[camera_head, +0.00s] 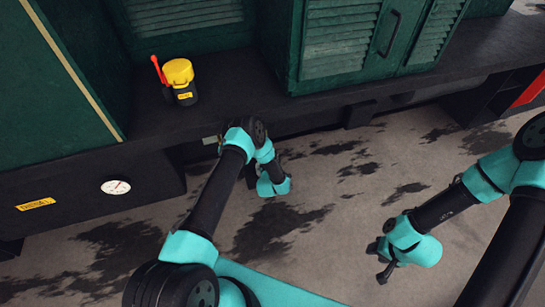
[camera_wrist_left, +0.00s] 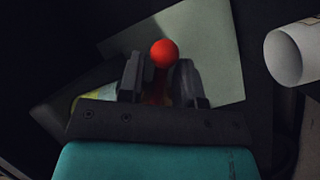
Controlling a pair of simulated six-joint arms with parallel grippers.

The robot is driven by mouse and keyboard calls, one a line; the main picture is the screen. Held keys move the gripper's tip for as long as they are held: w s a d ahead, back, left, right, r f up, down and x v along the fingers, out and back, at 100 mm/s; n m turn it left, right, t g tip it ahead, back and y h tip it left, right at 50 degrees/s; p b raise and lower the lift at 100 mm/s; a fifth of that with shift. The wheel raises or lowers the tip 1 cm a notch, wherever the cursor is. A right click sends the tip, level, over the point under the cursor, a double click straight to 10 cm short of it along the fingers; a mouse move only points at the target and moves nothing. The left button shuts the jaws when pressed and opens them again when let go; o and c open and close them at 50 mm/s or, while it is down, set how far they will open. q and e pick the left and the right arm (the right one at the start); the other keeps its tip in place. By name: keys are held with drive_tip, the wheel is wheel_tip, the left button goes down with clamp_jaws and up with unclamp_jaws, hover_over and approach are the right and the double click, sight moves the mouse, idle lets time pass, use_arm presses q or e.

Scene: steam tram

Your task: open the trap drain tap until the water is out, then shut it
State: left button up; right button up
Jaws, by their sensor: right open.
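A red ball knob (camera_wrist_left: 163,53) on a darker red stem, which looks like the tap's handle, shows in the left wrist view. My left gripper (camera_wrist_left: 161,80) has one finger on each side of the stem, with the ball just beyond the fingertips. Whether the fingers press on it is too dark to tell. In the head view the left gripper is hidden below the green tram's dark ledge, behind my arm. The tap's body and outlet are not clearly visible. My right gripper (camera_head: 383,267) is open and empty, low over the ground at right, away from the tram.
A yellow-topped device (camera_head: 178,74) with a red lever stands on the ledge (camera_head: 235,95). A round gauge (camera_head: 115,187) and yellow caution label (camera_head: 35,204) are on the dark panel. A pale cylinder (camera_wrist_left: 288,55) lies right of the knob. Dark patches (camera_head: 270,230) mark the ground.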

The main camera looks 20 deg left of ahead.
use_arm(q)
drive_tip(key=shift+o, duration=0.3)
drive_tip(key=v, duration=1.7)
drive_tip(key=shift+s, duration=0.2)
drive_tip(key=shift+w, duration=0.1)
drive_tip(key=s+r+m+g+h, duration=0.4)
drive_tip(key=s+r+m+g, duration=0.2)
drive_tip(key=s+g, duration=0.2)
drive_tip(key=s+r+m+g+h, duration=0.4)
drive_tip(key=s+r+m+g, duration=0.2)
drive_tip(key=s+g, duration=0.2)
drive_tip(key=shift+s+d, duration=0.4)
drive_tip(key=shift+s, duration=0.45)
idle(3.2)
